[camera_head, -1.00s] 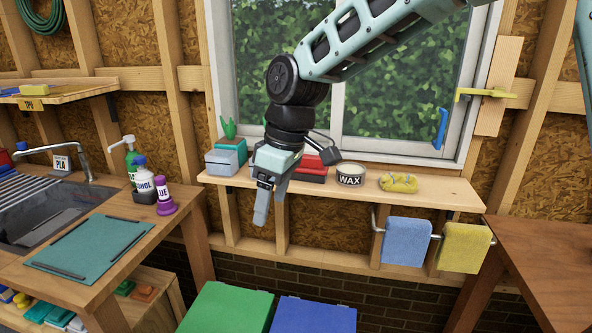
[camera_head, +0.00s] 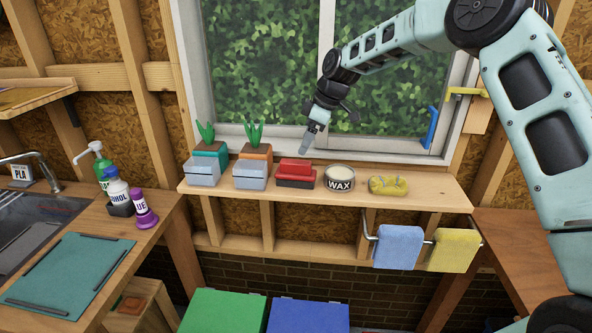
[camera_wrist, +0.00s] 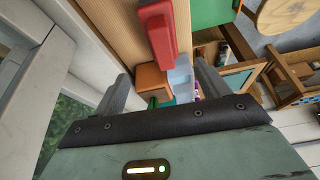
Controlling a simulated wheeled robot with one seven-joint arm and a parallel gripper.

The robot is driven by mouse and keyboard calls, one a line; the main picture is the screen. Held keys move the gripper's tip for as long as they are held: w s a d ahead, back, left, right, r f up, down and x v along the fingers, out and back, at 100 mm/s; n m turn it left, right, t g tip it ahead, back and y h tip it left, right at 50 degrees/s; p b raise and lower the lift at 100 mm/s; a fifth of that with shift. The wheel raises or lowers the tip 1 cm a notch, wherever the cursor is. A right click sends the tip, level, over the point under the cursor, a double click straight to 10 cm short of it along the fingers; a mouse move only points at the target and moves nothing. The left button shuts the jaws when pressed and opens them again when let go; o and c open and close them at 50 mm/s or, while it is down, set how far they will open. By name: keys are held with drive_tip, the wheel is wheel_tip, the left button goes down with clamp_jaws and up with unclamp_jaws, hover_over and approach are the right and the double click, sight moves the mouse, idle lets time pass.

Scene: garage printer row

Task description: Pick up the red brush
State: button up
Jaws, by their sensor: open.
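The red brush (camera_head: 296,170), a red block with a darker lower part, sits on the wooden window shelf between an orange planter box and the wax tin. In the wrist view the red brush (camera_wrist: 158,35) shows at the top, beyond and between the fingers. My gripper (camera_head: 306,146) points down above and just behind the brush, apart from it. In the wrist view my gripper (camera_wrist: 163,88) has its two fingers spread, with nothing held between them.
The orange planter box (camera_head: 256,152) with a grey front box stands left of the brush. The wax tin (camera_head: 340,178) and a yellow sponge (camera_head: 388,185) are to its right. The window behind limits room. The shelf (camera_head: 440,193) is bare at its right end.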

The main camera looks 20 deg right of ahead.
sight(296, 162)
drive_tip(key=p+x, duration=0.1)
drive_tip(key=x, duration=0.4)
drive_tip(key=shift+p, duration=0.3)
drive_tip(key=p+x, duration=0.3)
drive_tip(key=x, duration=0.1)
drive_tip(key=shift+s+a+f, duration=0.1)
drive_tip(key=shift+s, duration=0.25)
drive_tip(key=shift+w+a+f+p, duration=0.15)
drive_tip(key=shift+f+p, duration=0.15)
drive_tip(key=shift+f, duration=0.35)
drive_tip(key=c, duration=1.1)
